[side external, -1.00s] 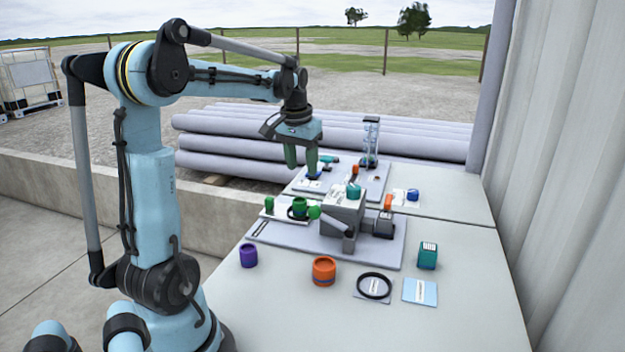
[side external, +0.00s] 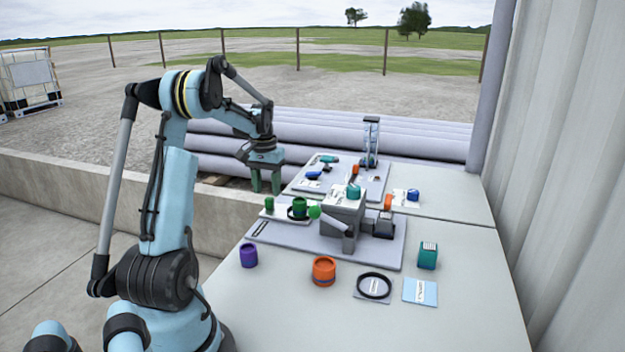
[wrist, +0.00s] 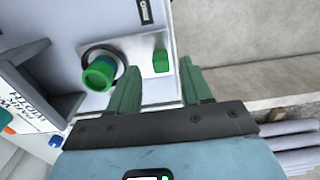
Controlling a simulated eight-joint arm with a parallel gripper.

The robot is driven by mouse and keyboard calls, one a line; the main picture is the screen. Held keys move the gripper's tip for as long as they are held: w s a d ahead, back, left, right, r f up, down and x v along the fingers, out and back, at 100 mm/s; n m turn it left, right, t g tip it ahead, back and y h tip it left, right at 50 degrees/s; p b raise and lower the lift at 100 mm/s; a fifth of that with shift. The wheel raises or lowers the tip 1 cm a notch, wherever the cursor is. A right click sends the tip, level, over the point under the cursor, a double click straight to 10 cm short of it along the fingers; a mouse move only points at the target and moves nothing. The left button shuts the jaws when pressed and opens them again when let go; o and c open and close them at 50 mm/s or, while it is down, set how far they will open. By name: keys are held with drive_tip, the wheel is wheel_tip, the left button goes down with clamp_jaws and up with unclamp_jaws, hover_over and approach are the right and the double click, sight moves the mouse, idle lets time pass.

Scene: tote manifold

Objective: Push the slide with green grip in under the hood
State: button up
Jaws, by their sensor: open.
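The slide (side external: 281,212) is a pale plate at the left of the grey hood (side external: 343,213), with a small upright green grip (side external: 269,203) at its outer end. A green cylinder (side external: 299,206) stands on the slide in a dark ring, nearer the hood. My gripper (side external: 265,190) is open and empty, fingers pointing down, just above or behind the grip. In the wrist view the green grip (wrist: 161,61) shows between the fingertips of my gripper (wrist: 159,66), without visible contact. The green cylinder (wrist: 99,72) and slide (wrist: 148,45) also show there.
Another board (side external: 312,186) lies behind.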

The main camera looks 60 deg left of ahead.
sight(268, 199)
drive_tip(key=shift+f, duration=2.35)
clamp_jaws()
